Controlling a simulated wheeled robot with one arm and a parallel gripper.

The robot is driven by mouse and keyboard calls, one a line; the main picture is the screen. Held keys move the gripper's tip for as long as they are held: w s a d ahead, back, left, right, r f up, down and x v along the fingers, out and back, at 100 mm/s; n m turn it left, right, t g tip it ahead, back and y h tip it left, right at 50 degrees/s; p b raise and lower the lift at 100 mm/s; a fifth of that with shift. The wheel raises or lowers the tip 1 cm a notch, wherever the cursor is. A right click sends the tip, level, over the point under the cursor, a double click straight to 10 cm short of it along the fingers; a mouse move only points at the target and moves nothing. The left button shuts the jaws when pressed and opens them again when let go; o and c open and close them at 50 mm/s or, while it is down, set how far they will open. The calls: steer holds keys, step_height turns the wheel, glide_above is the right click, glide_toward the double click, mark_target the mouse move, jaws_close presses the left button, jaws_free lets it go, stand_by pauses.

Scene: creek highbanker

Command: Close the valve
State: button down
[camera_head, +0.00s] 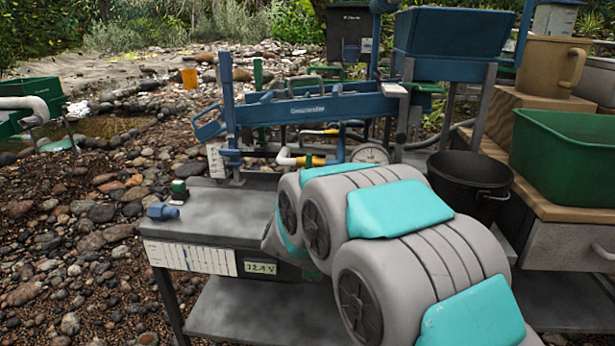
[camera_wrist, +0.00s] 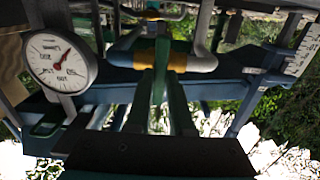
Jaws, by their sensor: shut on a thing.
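The valve has a yellow-orange body (camera_head: 312,160) on a pale pipe below the blue sluice frame in the head view. In the wrist view its orange body (camera_wrist: 165,58) sits just beyond my fingertips, with a blue pipe on one side and a grey one on the other. My gripper (camera_wrist: 161,82) is shut on the valve's green handle (camera_wrist: 160,88), a narrow piece seen between the two dark fingers. The exact angle of the handle against the pipe is hard to tell. In the head view my arm hides my gripper and the handle.
A round dial gauge (camera_head: 370,154) is close beside the valve; it also shows in the wrist view (camera_wrist: 60,60). The blue sluice (camera_head: 290,113) lies behind. A grey bench (camera_head: 215,215) is in front, with a black bucket (camera_head: 470,180) and green tub (camera_head: 570,155) at right.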

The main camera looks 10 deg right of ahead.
steer(key=shift+f, duration=0.1)
steer(key=c, duration=0.8)
jaws_free()
steer(key=v, duration=0.7)
steer(key=shift+s, duration=0.35)
steer(key=shift+a, duration=0.1)
